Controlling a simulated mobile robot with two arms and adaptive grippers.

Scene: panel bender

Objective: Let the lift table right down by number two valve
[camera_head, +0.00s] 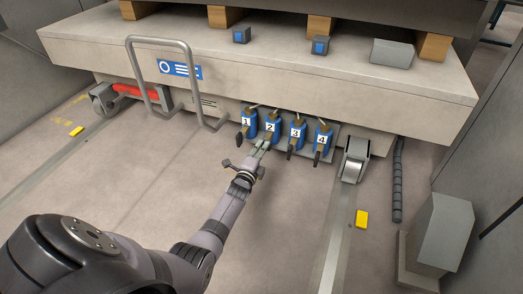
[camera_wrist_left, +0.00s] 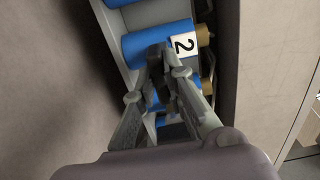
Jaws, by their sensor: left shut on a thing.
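The lift table (camera_head: 110,45) is a thick pale grey platform across the top of the head view. Under its front edge is a row of blue valves with white number plates. Number two valve (camera_head: 271,127) is second from the left; its plate also shows in the left wrist view (camera_wrist_left: 183,44). My left gripper (camera_head: 262,146) reaches up to this valve from below. In the left wrist view its fingers (camera_wrist_left: 166,66) are shut on the valve's dark lever. The fingers hide most of the lever, so its angle is hard to tell. My right gripper is out of view.
Valve one (camera_head: 247,121) and valve three (camera_head: 296,132) stand close on either side, with dark levers hanging down; valve four (camera_head: 321,138) is further right. A grey tube handle (camera_head: 160,45) is at the left. A wheel (camera_head: 354,160) stands right of the valves.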

